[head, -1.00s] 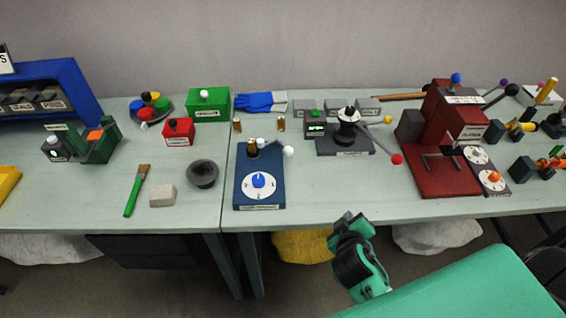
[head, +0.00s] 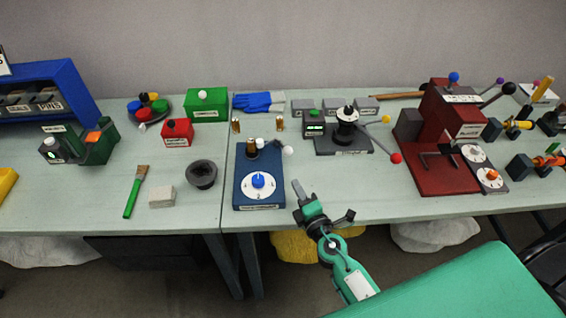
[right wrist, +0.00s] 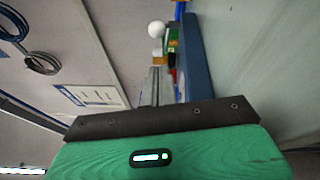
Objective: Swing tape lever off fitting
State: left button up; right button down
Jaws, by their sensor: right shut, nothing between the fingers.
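A blue box (head: 259,200) with a white dial and a blue knob stands near the front edge of the table in the head view. On top is a lever with a white ball (head: 287,150), beside brass fittings (head: 251,146). A white ball also shows in the right wrist view (right wrist: 156,29), next to the blue box's side (right wrist: 195,60). My right gripper (head: 298,188) is shut and empty, at the table's front edge, right of the blue box and apart from the lever. My left gripper is out of view.
A black turret (head: 346,130) with a red-ball lever (head: 397,159) stands behind and to the right. A red machine (head: 445,180) stands further right. A black bowl (head: 202,174) is left of the blue box.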

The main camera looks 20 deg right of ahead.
jog(key=shift+a, duration=0.1)
dwell(0.3)
jog(key=shift+w+r, duration=0.1)
jog(key=shift+w, duration=0.55)
jog(key=w, duration=0.3)
jog(key=w+p, duration=0.1)
jog(key=w, duration=0.1)
jog(key=w+p, duration=0.1)
jog(key=w, duration=0.2)
jog(key=shift+w+a+r, duration=0.1)
jog(key=shift+w+a, duration=0.2)
jog(key=shift+w, duration=0.05)
